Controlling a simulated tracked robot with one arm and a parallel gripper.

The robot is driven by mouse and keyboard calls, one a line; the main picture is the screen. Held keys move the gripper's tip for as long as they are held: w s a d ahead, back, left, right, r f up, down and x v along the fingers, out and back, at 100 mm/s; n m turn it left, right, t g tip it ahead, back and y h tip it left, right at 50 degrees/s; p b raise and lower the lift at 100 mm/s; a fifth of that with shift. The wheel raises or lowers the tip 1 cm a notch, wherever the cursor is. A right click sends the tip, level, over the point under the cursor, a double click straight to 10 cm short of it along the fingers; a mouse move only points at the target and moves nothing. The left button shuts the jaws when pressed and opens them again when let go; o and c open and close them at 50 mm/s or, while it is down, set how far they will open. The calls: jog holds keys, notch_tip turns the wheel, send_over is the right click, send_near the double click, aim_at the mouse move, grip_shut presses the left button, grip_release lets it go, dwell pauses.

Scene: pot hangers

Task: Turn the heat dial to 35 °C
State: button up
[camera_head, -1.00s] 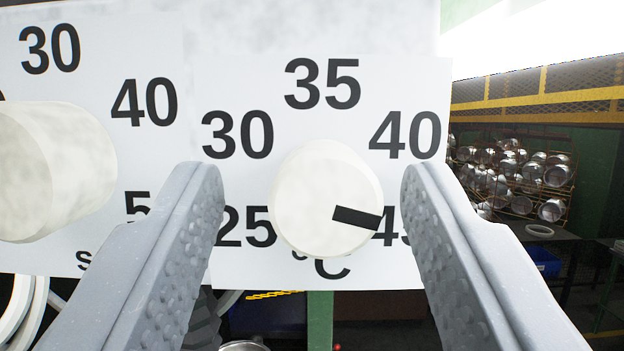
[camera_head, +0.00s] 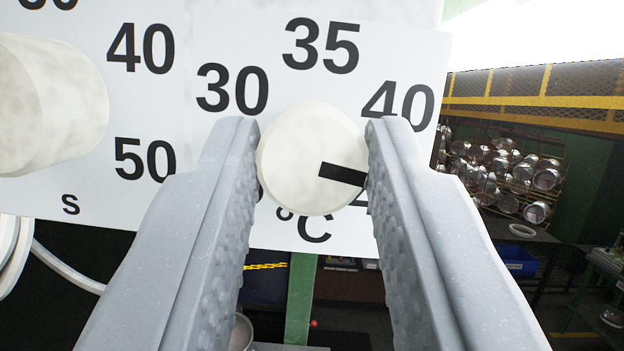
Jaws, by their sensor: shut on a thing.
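The heat dial (camera_head: 300,150) is a round white knob with a black pointer mark, on a white panel (camera_head: 215,140) printed with numbers and °C. The 30, 35 and 40 show above and beside it. The mark points right and slightly down, toward the place of the 45, which my right finger now covers. The 25 is hidden behind my left finger. My gripper (camera_head: 312,160) is shut on the dial, with one textured grey finger at its left side and one at its right.
A second white dial (camera_head: 45,105), with a scale in s, sticks out close to my left finger. A rack of shiny metal pots (camera_head: 505,175) and a table with a blue bin (camera_head: 515,260) stand far back at the right.

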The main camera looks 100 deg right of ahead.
jog(key=n+t+p, duration=0.1)
jog(key=n, duration=0.2)
jog(key=shift+s+r+n+t, duration=0.1)
jog(key=shift+s+n+t, duration=0.05)
jog(key=shift+n+t, duration=0.2)
jog(key=n+t+p, duration=0.1)
jog(key=n, duration=0.1)
jog(key=n+t+p, duration=0.1)
jog(key=n+p, duration=0.1)
jog(key=n, duration=0.1)
jog(key=shift+r+t, duration=0.15)
jog(key=shift+t, duration=0.1)
jog(key=n+t+p, duration=0.1)
jog(key=n+p, duration=0.1)
jog(key=n+y+p, duration=0.1)
jog(key=n+p, duration=0.1)
jog(key=p, duration=0.1)
jog(key=shift+s+r+n+t, duration=0.15)
jog(key=shift+n+t, duration=0.1)
jog(key=shift+t, duration=0.15)
jog(key=n+y+p, duration=0.1)
jog(key=n+p, duration=0.3)
jog(key=shift+t+y, duration=0.4)
jog(key=n, duration=0.1)
jog(key=n+y+p, duration=0.1)
jog(key=n, duration=0.1)
jog(key=shift+f, duration=0.25)
jog(key=shift+r+n+y, duration=0.1)
jog(key=shift+n+y, duration=0.6)
jog(key=shift+n, duration=0.8)
